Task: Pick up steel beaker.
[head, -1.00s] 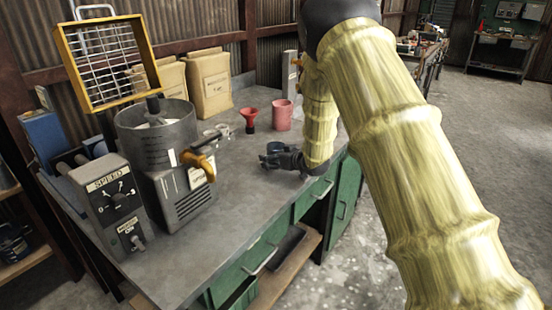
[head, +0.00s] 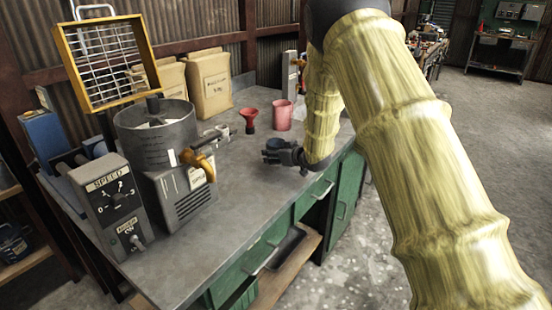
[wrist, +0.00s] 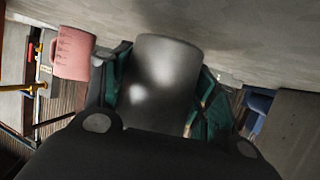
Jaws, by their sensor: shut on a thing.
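The steel beaker (wrist: 158,85) is a smooth dark grey cylinder in the middle of the wrist view. My gripper (wrist: 163,66) is shut on it, with one finger at each side. The beaker's lower part is hidden behind the gripper body in that view. In the head view my gripper (head: 279,152) is small and dark, over the right part of the workbench. There the beaker is hard to tell from the dark fingers.
A pink cup (head: 283,115) and a red funnel (head: 249,120) stand behind my gripper on the workbench (head: 235,190). The cup also shows in the wrist view (wrist: 72,54). A mixer with a speed box (head: 112,205) and paper sacks (head: 210,84) occupy the left and back. The bench front is clear.

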